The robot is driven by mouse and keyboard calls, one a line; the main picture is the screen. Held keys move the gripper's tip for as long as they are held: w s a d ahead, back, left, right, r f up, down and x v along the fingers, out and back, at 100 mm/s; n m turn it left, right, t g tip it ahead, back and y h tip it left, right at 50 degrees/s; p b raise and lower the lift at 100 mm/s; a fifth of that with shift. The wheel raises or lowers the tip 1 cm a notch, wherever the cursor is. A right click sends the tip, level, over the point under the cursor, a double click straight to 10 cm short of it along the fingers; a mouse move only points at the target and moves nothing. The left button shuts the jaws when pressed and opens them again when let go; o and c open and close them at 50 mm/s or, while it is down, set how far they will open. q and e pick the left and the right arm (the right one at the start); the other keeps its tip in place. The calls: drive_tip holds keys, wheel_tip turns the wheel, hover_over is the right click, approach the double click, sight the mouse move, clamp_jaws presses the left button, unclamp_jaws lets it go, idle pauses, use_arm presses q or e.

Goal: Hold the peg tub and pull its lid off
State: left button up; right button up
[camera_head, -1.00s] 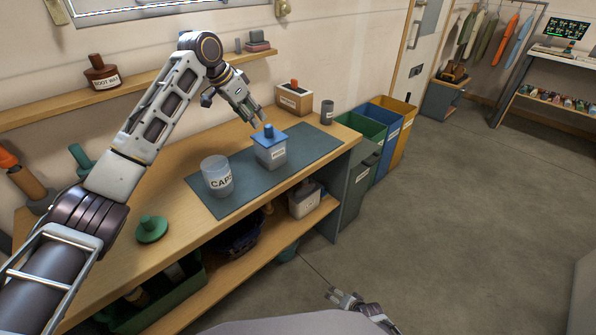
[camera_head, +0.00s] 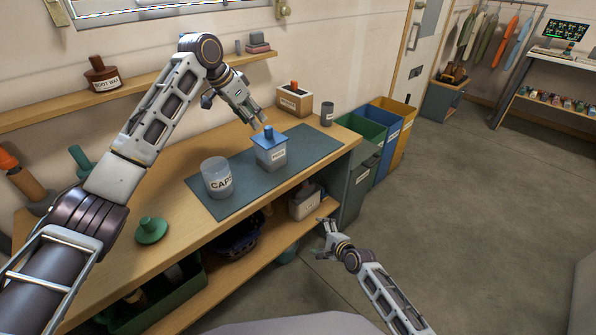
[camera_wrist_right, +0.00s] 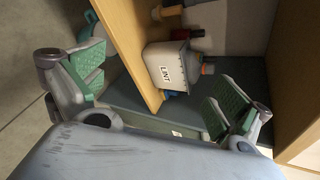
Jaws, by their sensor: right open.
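The peg tub (camera_head: 271,158) is a grey translucent square tub with a white label. Its blue lid (camera_head: 268,139) with an upright knob is on it. It stands upright on the dark mat (camera_head: 225,205) on the bench. My left gripper (camera_head: 252,117) is above and behind the tub, apart from the lid; its fingers look spread and empty. My right gripper (camera_head: 323,238) is low in front of the bench, below and to the right of the tub. In the right wrist view its green-padded fingers (camera_wrist_right: 158,85) are wide apart with nothing held. The tub is not seen there.
A jar marked CAPS (camera_head: 217,178) stands left of the tub on the mat. A LINT box (camera_wrist_right: 172,65) sits on the lower shelf (camera_head: 265,255) near my right gripper. Green, blue and yellow bins (camera_head: 378,140) stand right of the bench.

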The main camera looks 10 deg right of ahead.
drive_tip(key=w+a+r+m+t+y, duration=0.1)
drive_tip(key=w+a+r+m, duration=0.15)
drive_tip(key=r, duration=0.45)
drive_tip(key=w+a+r+m+t+y, duration=0.1)
drive_tip(key=w+r+m, duration=0.15)
drive_tip(key=r, duration=0.45)
drive_tip(key=m+t+y, duration=0.2)
drive_tip(key=m+y, duration=0.1)
drive_tip(key=m, duration=0.2)
approach(270, 152)
drive_tip(key=w+d+f, duration=0.2)
drive_tip(key=f, duration=0.1)
drive_tip(key=shift+w+d+f, duration=0.25)
drive_tip(key=shift+w+f, duration=0.05)
drive_tip(key=shift+w+a, duration=0.1)
drive_tip(key=shift+w, duration=0.05)
drive_tip(key=shift+x, duration=6.7)
drive_tip(key=shift+a+f, duration=0.15)
drive_tip(key=shift+a, duration=0.05)
drive_tip(key=c, duration=1.1)
drive_tip(key=o, duration=0.5)
drive_tip(key=c, duration=0.5)
